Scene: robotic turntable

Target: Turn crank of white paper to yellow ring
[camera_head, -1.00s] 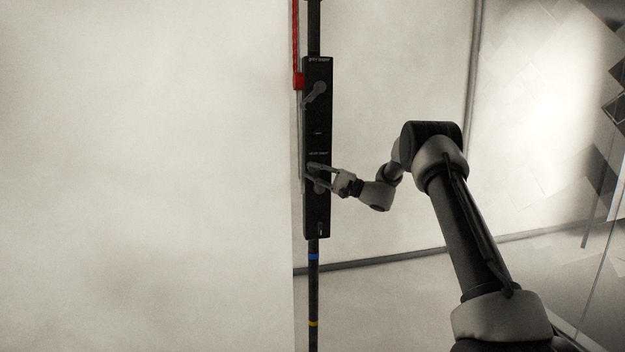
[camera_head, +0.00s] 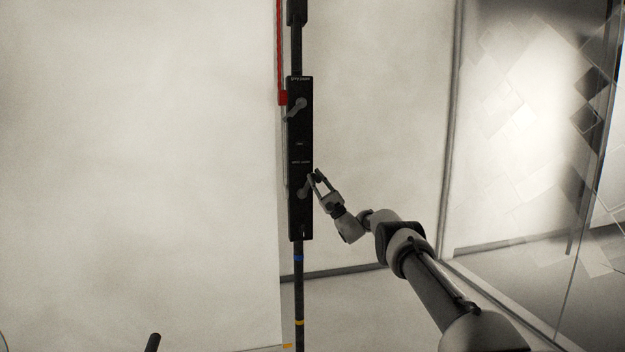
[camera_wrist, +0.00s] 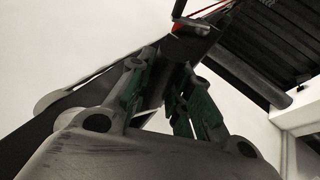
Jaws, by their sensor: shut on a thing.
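A narrow black panel (camera_head: 300,222) is on a dark upright pole. It carries an upper grey crank (camera_head: 293,112) and a lower grey crank (camera_head: 303,189), each below a small label too small to read. My gripper (camera_head: 315,178) is at the lower crank from the right, shut on its handle, which the fingers mostly hide. In the wrist view, the green-padded fingers of my gripper (camera_wrist: 166,78) converge in front of the panel. Another crank (camera_wrist: 190,22) shows beyond them. A yellow ring (camera_head: 299,323) is low on the pole, below a blue ring (camera_head: 298,258).
A red part (camera_head: 283,97) hangs beside the panel's upper left. A large pale wall (camera_head: 140,170) fills the left. A glass-like pane (camera_head: 590,200) stands at the far right.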

